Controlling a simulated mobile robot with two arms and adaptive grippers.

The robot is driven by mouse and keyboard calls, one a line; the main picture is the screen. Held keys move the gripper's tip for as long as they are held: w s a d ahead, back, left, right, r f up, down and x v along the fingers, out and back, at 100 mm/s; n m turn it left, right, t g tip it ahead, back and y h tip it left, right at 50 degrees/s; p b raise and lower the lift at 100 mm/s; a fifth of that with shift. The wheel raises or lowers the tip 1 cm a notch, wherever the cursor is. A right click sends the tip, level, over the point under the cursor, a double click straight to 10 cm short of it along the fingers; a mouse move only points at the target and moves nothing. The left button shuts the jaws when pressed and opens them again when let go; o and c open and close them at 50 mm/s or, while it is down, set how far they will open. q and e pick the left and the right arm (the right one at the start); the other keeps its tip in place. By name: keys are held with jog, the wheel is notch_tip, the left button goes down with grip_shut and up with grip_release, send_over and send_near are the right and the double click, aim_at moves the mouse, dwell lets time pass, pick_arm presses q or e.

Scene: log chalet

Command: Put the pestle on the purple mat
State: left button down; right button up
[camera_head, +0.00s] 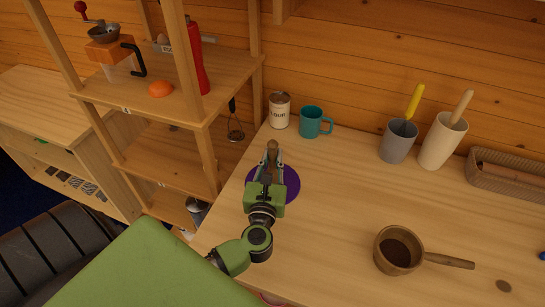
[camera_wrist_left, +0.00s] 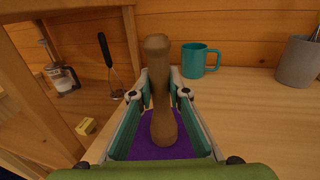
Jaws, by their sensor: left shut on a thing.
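The wooden pestle (camera_wrist_left: 160,90) is between the fingers of my left gripper (camera_head: 270,166), which is shut on it. It stands nearly upright in the left wrist view, and its top shows in the head view (camera_head: 272,147). The purple mat (camera_head: 291,184) is a round disc on the table, partly hidden under my gripper. It also shows below the pestle in the left wrist view (camera_wrist_left: 145,150). The pestle's lower end is over the mat; I cannot tell whether it touches. My right gripper is not in view.
A can (camera_head: 279,111) and a teal mug (camera_head: 311,122) stand behind the mat. A grey cup (camera_head: 397,143), a cream cup (camera_head: 438,146) and a basket (camera_head: 505,178) stand at the back right. A wooden pot (camera_head: 393,265) is at the front right. A shelf (camera_head: 190,130) borders the left side.

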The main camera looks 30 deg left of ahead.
pick_arm(q)
jog(key=shift+f, duration=0.25)
jog(key=c, duration=1.9)
grip_release()
jog(key=shift+r, duration=0.1)
jog(key=shift+r, duration=0.2)
jog(key=b+v, duration=0.3)
jog(key=v, duration=0.9)
jog(key=shift+b, duration=0.3)
jog(key=shift+f, duration=0.1)
